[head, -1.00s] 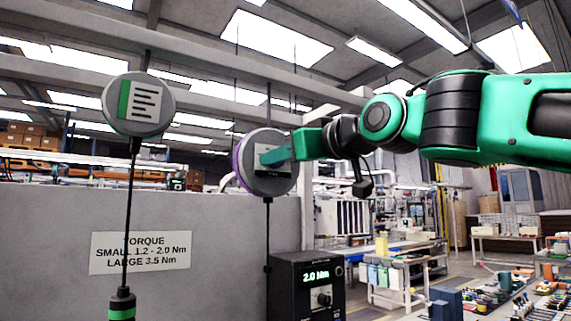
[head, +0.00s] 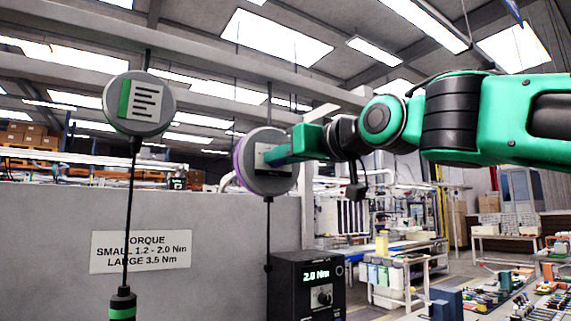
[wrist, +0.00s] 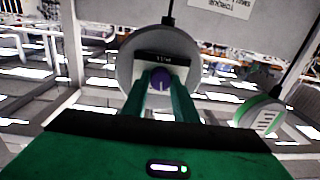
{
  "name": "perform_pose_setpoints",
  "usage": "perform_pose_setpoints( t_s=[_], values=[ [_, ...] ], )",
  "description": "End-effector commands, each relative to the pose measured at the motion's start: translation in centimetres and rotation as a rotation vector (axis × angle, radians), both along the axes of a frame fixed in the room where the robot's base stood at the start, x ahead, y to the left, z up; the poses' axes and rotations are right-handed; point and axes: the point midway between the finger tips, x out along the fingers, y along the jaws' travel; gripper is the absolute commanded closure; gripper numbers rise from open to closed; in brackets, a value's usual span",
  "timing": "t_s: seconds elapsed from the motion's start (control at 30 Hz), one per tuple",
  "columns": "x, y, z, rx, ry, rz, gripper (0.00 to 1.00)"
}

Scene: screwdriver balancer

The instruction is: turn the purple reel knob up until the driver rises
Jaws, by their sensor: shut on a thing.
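The purple-rimmed reel (head: 242,170) hangs from a rod to the left of my arm, with a grey face. Its purple knob (wrist: 161,76) shows in the wrist view, in the middle of the face, with a small white mark on it. My gripper (head: 268,156) is shut on the knob, one finger on each side. In the head view my fingers hide the knob. A dark display strip (wrist: 165,59) with small characters sits beside the knob; I cannot read it surely.
A green-marked reel (head: 150,118) hangs at left, with a driver (head: 122,304) on its cord. A torque sign (head: 140,252) is on the grey wall. A black controller (head: 308,285) reading 2.0 Nm stands below the purple reel. Benches fill the right background.

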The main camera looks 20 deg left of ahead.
Motion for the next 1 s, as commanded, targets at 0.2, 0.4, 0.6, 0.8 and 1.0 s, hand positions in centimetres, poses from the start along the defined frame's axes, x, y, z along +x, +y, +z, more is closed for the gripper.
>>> perform_pose_setpoints(
  t_s=[0.2, 0.4, 0.6, 0.8, 1.0],
  values=[
    [0.53, -0.61, -0.03, 0.105, 0.124, -0.013, 0.96],
    [0.60, -0.71, -0.04, 0.210, 0.244, -0.014, 0.96],
    [0.64, -0.79, -0.09, 0.299, 0.348, -0.016, 0.96],
    [0.61, -0.77, -0.13, 0.358, 0.417, -0.016, 0.96],
    [0.63, -0.78, -0.16, 0.386, 0.451, -0.016, 0.96]
  ],
)
